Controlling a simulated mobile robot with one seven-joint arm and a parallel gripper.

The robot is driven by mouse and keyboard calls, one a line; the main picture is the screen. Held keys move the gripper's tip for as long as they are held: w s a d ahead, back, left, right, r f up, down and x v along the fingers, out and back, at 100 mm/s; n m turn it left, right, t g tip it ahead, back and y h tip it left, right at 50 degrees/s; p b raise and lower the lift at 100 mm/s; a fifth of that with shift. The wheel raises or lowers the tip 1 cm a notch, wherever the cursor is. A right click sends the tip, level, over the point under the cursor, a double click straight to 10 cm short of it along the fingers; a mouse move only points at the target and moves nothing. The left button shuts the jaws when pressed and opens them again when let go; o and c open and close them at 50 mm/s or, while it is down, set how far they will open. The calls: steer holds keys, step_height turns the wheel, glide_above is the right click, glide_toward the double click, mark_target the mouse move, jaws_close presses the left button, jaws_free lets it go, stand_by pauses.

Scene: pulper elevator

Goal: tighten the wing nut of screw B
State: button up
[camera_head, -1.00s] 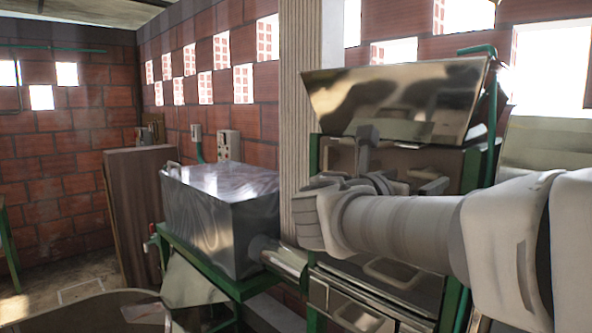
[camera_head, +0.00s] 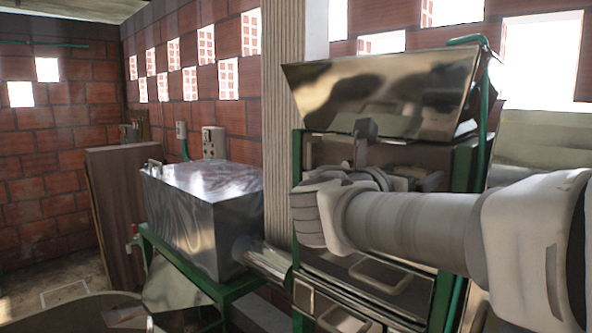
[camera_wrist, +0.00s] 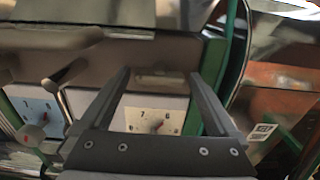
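In the wrist view my gripper (camera_wrist: 160,75) is open, its two dark fingers apart with nothing held between them. Beyond them is a grey panel with a pale slot-like part between the tips. Below that, a white dial plate (camera_wrist: 150,119) with numbers and a red pointer shows between the fingers. A second dial plate (camera_wrist: 36,108) is at the left. A grey handle-shaped metal piece (camera_wrist: 65,74) stands left of my fingers; I cannot tell if it is a wing nut. No label for screw B is readable. In the head view my arm hides much of the machine front.
The green-framed machine has a shiny metal hopper (camera_head: 385,95) above my arm. A metal box (camera_head: 205,210) on a green stand is at the left, with a brown board (camera_head: 115,215) behind it. A pale column (camera_head: 278,110) stands between box and machine.

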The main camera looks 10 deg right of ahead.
steer(key=c, duration=1.1)
steer(key=shift+f+b, duration=0.1)
steer(key=shift+b, duration=0.2)
steer(key=shift+m+b, duration=9)
steer(key=shift+b, duration=0.55)
